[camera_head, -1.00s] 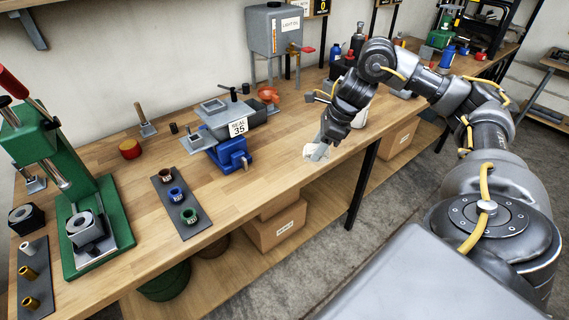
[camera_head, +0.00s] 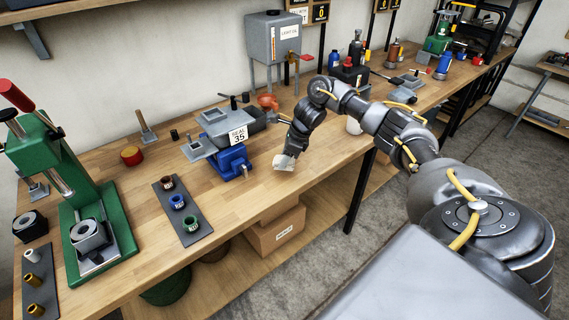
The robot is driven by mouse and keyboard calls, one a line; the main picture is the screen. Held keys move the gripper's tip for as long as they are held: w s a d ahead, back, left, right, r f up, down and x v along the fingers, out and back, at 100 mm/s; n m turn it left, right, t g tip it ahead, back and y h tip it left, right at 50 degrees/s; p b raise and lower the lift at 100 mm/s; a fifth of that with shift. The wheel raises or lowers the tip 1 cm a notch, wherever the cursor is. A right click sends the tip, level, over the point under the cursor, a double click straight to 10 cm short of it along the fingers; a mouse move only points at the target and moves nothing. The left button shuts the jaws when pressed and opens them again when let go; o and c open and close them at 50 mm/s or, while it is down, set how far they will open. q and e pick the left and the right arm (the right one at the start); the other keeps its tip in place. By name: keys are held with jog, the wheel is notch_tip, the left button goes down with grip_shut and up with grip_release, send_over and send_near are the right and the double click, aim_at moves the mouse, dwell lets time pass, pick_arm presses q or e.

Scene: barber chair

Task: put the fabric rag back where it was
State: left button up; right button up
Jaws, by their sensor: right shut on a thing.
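The fabric rag (camera_head: 283,163) is a small whitish piece of cloth at the tip of my right gripper (camera_head: 289,155). The gripper is shut on it and points down, right of the blue vise. The jaws cover part of the rag. I cannot tell whether the rag touches the wooden workbench (camera_head: 335,165) or hangs just above it. My left gripper is out of view.
A blue vise (camera_head: 232,162) with a "SEAL 35" label (camera_head: 238,135) stands to the left. Further left are a dark mat with several small cups (camera_head: 176,202) and a green press (camera_head: 62,165). Bare wood lies around the gripper.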

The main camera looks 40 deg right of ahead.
notch_tip(320, 180, down, 3)
jog(key=shift+f+p, duration=0.1)
jog(key=shift+p, duration=0.25)
jog(key=shift+w, duration=0.1)
jog(key=shift+f, duration=0.2)
jog(key=o, duration=1)
jog(key=shift+r, duration=0.1)
